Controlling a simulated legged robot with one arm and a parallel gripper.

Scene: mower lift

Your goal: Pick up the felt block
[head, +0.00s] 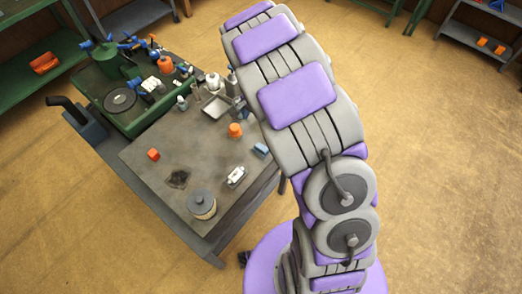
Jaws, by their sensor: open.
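Several small things lie on the grey bench top (140,160), and I cannot tell for sure which is the felt block. A small orange-red block (153,154) sits near its left edge. A dark flat patch (178,179) lies in the middle. A small blue block (261,150) lies at the right edge, close beside my arm in the picture. A white device (236,177) lies toward the front right. My grey and purple arm rises on the right side of the picture. My gripper does not show, and the arm may hide part of the bench's right side.
A round grey-topped tin (202,204) stands near the bench's front edge. An orange cup (235,130), a metal tray (217,107) and small bottles stand toward the back. A green tray (110,85) crowded with tools is at the left.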

